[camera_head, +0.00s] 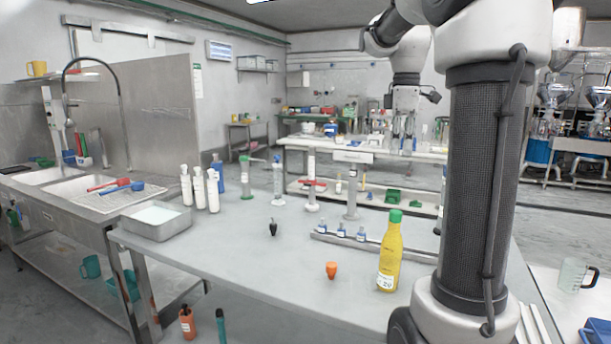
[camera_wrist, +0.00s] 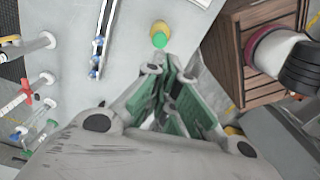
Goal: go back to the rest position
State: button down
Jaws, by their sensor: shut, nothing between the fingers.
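My gripper hangs from the raised arm high over the far side of the grey workbench (camera_head: 290,262) in the head view (camera_head: 403,126). In the wrist view my gripper (camera_wrist: 178,72) has its fingers together, with nothing held between them. A yellow bottle with a green cap (camera_head: 391,250) stands upright on the bench beside my column. In the wrist view the bottle (camera_wrist: 160,34) is seen from above, just beyond the fingertips and apart from them.
A metal rail with small blue-capped vials (camera_head: 345,242), an orange piece (camera_head: 331,270) and a dark piece (camera_head: 273,227) sit on the bench. White bottles (camera_head: 199,188) and a metal tray (camera_head: 156,219) stand left. A wooden crate (camera_wrist: 262,42) is right in the wrist view.

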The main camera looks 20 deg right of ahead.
jog(key=s+a+f+m+t, duration=0.4)
jog(key=s+a+f+m, duration=0.6)
jog(key=s+a, duration=0.5)
jog(key=shift+s+f, duration=0.55)
jog(key=shift+s, duration=0.05)
